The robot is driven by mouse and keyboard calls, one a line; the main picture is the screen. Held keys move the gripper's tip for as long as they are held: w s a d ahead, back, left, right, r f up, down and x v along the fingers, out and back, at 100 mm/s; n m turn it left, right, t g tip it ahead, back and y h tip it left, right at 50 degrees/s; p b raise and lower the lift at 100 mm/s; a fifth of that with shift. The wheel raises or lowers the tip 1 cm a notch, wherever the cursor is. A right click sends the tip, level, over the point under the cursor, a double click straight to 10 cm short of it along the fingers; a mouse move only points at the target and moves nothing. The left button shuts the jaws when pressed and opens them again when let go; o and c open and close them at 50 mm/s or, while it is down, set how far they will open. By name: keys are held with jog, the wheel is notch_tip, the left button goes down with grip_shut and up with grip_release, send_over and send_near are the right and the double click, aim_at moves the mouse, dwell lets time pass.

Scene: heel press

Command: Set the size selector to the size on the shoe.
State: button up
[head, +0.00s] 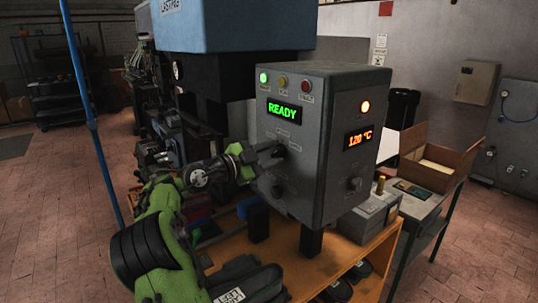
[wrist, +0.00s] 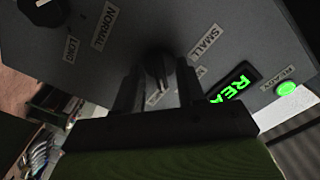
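The size selector is a dark knob (wrist: 158,68) on the face of the grey control box (head: 295,185). In the wrist view a label reading SMALL (wrist: 205,41) is beside it; other labels around it are partly hidden or unreadable. My gripper (wrist: 158,80) is at the knob, with one finger on each side. Narrow gaps seem to show between fingers and knob, so it looks open around it. In the head view my gripper (head: 272,155) reaches the box face from the left.
Another knob (wrist: 42,10) has NORMAL and LONG labels. A blue-topped machine (head: 235,25) stands behind. An open cardboard box (head: 435,170) is at right. Floor at far left is clear.

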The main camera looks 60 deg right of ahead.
grip_shut()
dwell(0.3)
jog(key=n+p, duration=0.1)
jog(key=n, duration=0.3)
jog(key=shift+n, duration=0.4)
jog(key=n+p, duration=0.2)
jog(key=n, duration=0.2)
jog(key=shift+r+n, duration=0.1)
jog(key=shift+n, duration=0.2)
jog(key=n+p, duration=0.2)
jog(key=n, duration=0.2)
jog(key=shift+p, duration=0.35)
jog(key=shift+n+p, duration=1.25)
jog(key=shift+n, duration=0.95)
